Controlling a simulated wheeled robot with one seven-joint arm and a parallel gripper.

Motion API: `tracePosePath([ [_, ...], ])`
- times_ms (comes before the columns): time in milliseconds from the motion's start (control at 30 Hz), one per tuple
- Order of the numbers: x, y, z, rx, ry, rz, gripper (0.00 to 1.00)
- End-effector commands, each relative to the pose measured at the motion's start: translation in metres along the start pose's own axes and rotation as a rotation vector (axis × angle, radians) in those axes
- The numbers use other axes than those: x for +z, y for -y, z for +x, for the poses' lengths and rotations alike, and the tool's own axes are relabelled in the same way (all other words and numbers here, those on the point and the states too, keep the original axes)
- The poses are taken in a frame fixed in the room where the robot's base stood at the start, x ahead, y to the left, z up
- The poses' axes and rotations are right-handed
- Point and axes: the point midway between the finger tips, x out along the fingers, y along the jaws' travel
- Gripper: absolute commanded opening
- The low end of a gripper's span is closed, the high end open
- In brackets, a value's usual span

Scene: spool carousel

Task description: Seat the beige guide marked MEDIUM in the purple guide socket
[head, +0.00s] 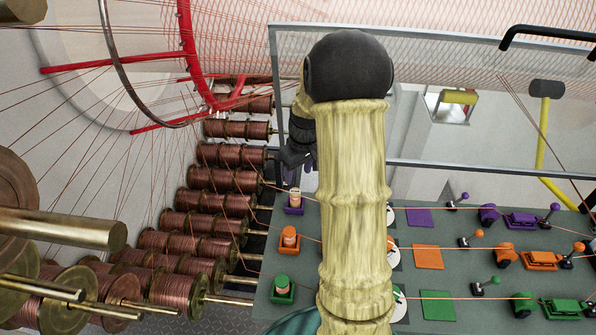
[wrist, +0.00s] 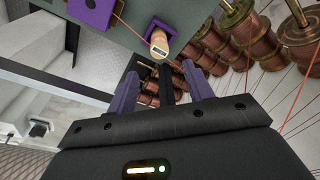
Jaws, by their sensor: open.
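The beige guide (wrist: 159,43) stands at the purple guide socket (wrist: 166,23) in the wrist view, with a small tag whose lettering I cannot read. In the head view the guide (head: 295,194) stands upright within the purple socket (head: 293,209). I cannot tell how deep it sits. My gripper (wrist: 160,69) is open and empty, its purple fingers apart, with the guide beyond the fingertips and roughly between them. In the head view my gripper (head: 299,156) is dark and partly hidden by my arm, just above the guide.
Rows of copper spools (head: 222,180) stand close on the left. A framed mesh screen (head: 440,60) lies behind. Thin wires cross the grey board (head: 440,260).

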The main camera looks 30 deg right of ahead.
Motion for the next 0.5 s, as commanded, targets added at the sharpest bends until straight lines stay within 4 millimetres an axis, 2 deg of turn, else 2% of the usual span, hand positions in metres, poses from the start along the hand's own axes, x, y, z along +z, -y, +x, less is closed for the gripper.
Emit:
tracePosePath([
  [133,0.002,0.008,-0.003,0.003,-0.001,0.002,0.51],
  [233,0.008,0.028,-0.01,0.011,-0.005,0.014,0.51],
  [367,0.03,0.076,-0.026,0.026,-0.017,0.049,0.51],
  [500,0.07,0.132,-0.043,0.039,-0.044,0.105,0.51],
])
